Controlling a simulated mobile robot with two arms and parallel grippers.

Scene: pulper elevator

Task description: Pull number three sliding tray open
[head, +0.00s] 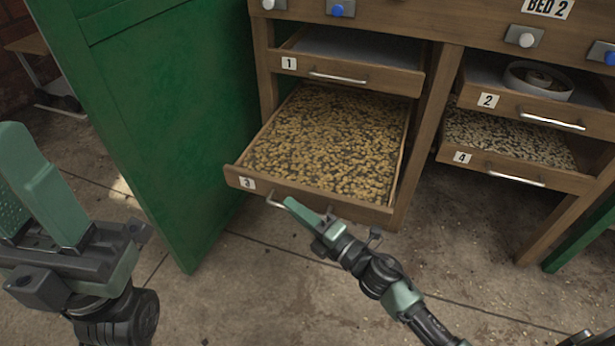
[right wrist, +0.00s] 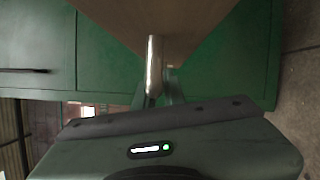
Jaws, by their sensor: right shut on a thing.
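The number 3 tray (head: 318,140) is a wooden drawer full of tan beans, standing well out of the cabinet at lower left. Its front (head: 252,183) bears a "3" label. My right gripper (head: 293,207) is shut on the silver handle (head: 275,203) of that front; the gripper covers the middle of the handle. In the right wrist view the handle (right wrist: 154,65) runs down between the fingers (right wrist: 158,92), against the wooden front (right wrist: 185,25).
Tray 1 (head: 345,72) is above tray 3 and slightly out. Trays 2 (head: 490,101) and 4 (head: 463,158) are partly out at right; a round dish (head: 538,80) sits in tray 2. A green panel (head: 160,110) stands close left of tray 3. The floor in front is clear.

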